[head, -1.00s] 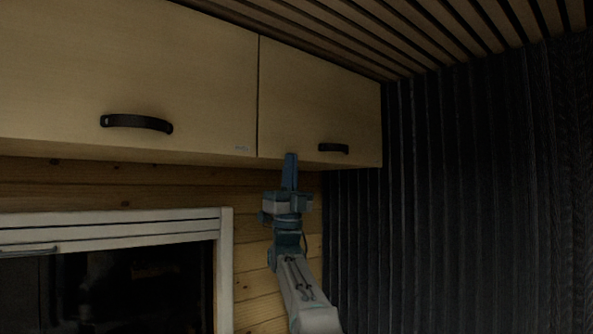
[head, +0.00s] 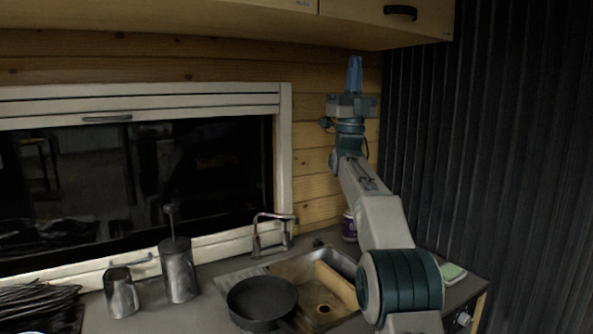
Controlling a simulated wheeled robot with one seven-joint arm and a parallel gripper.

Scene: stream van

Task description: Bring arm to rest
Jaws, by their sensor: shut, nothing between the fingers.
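My gripper (head: 354,72) points upward in the head view, in front of the wooden wall and just below the right upper cabinet (head: 372,30). Its blue fingers are together with nothing between them. My arm (head: 372,205) rises from the lower right over the sink area. It hides part of the counter and the sink's right side.
A black pan (head: 262,300) overlaps the sink's left edge. Metal jugs (head: 178,270) stand left. A sponge-like item (head: 453,273) lies right. The dark corrugated wall (head: 510,150) borders the right.

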